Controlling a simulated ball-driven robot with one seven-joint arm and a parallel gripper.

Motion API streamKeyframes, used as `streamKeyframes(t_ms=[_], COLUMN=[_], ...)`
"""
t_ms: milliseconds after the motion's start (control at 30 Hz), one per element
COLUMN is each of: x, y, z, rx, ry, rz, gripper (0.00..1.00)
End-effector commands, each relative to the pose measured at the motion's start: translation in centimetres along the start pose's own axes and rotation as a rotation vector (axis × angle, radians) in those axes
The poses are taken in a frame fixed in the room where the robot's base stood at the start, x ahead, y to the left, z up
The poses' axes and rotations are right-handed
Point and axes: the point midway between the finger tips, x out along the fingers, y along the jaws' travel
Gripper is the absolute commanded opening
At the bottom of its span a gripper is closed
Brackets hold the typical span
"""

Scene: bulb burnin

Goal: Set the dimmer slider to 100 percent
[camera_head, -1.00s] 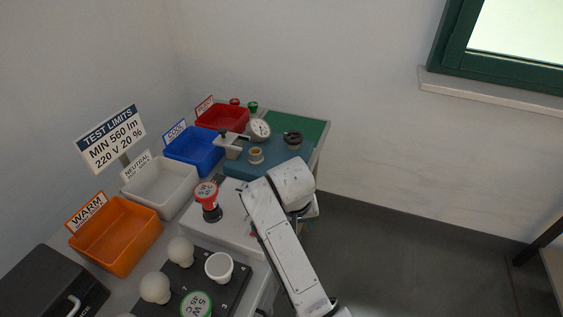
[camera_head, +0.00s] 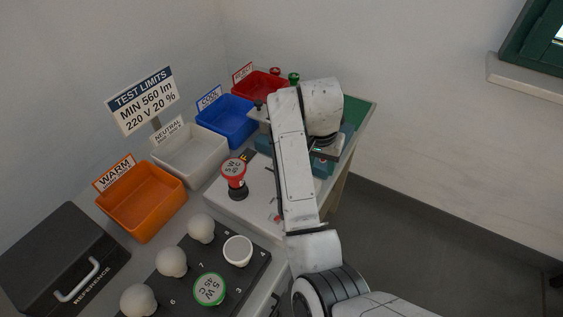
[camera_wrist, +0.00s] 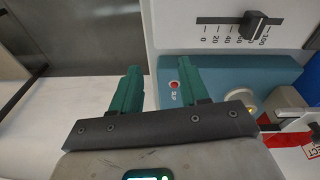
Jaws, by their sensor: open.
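In the wrist view the dimmer slider is a black knob (camera_wrist: 260,25) in a dark slot on a white panel (camera_wrist: 185,14). A scale from 0 to 100 runs beside the slot. The knob sits toward the 100 end and covers part of the upper scale; its exact setting is hard to read. My gripper (camera_wrist: 155,78) is open and empty, its two green fingers below and left of the slider, apart from the knob. In the head view the slider cannot be made out, and my arm covers part of the bench there.
A blue panel (camera_wrist: 220,78) with a red button lies close to my fingers. A red-labelled bulb (camera_head: 233,172) stands on the white unit (camera_head: 226,205). Orange (camera_head: 140,205), white (camera_head: 190,155), blue (camera_head: 227,120) and red (camera_head: 260,86) bins line the left. Free floor lies right.

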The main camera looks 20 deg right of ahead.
Motion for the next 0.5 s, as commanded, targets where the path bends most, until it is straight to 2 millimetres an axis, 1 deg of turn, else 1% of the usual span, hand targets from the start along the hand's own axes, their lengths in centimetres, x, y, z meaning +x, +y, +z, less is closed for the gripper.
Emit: streamKeyframes(t_ms=[33, 167, 300, 400, 500], x=[-0.8, -3.0, -5.9, -7.5, -8.3], y=[-1.2, -4.1, -7.7, -9.5, -10.3], z=[-0.1, 0.0, 0.6, 1.1, 1.4], rx=[0.011, 0.053, 0.094, 0.111, 0.12], ry=[-0.01, -0.047, -0.102, -0.131, -0.147], rz=[-0.01, -0.028, -0.047, -0.054, -0.055], gripper=[0.45, 0.45, 0.45, 0.45, 0.45])
